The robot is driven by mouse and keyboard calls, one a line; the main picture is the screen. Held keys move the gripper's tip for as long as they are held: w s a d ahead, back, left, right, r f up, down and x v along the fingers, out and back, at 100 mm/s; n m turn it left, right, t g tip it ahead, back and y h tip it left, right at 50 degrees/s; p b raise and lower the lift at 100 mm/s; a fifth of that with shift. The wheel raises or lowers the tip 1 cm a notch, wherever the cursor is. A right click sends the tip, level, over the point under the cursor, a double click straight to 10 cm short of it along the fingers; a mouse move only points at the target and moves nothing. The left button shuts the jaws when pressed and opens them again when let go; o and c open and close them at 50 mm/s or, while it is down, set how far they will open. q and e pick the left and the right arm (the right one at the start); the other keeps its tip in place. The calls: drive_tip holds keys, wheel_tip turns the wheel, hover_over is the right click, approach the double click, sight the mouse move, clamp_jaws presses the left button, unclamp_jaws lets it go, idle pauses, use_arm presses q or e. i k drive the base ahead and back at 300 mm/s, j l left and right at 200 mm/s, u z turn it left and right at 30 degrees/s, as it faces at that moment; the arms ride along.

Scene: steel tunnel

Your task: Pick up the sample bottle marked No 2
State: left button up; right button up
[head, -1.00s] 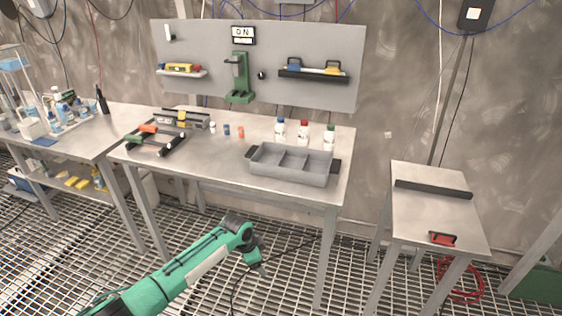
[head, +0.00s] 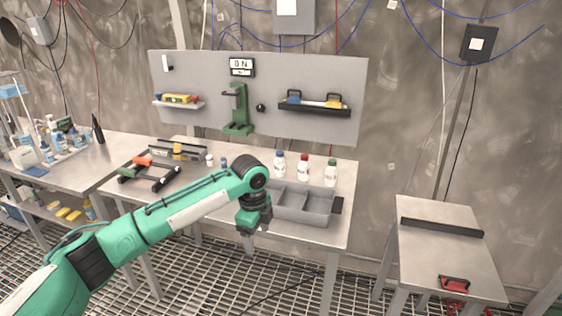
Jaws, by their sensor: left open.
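Three white sample bottles stand upright at the back right of the middle table: a blue-capped bottle (head: 279,165), a red-capped bottle (head: 303,169) and a green-capped bottle (head: 331,174). Their markings are too small to read, so I cannot tell which is No 2. My left gripper (head: 250,243) points down at the table's front edge, in front of the grey tray's left end. It is open and empty, apart from the bottles, which stand farther back and to the right. My right gripper is not in view.
The grey divided tray (head: 303,216) lies between my left gripper and the bottles; my arm hides its left end. A dark rack (head: 150,174) lies on the table's left. A pegboard (head: 210,125) with shelves stands behind. A small side table (head: 447,262) is at right.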

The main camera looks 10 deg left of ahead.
sight(279, 163)
drive_tip(key=i, duration=1.75)
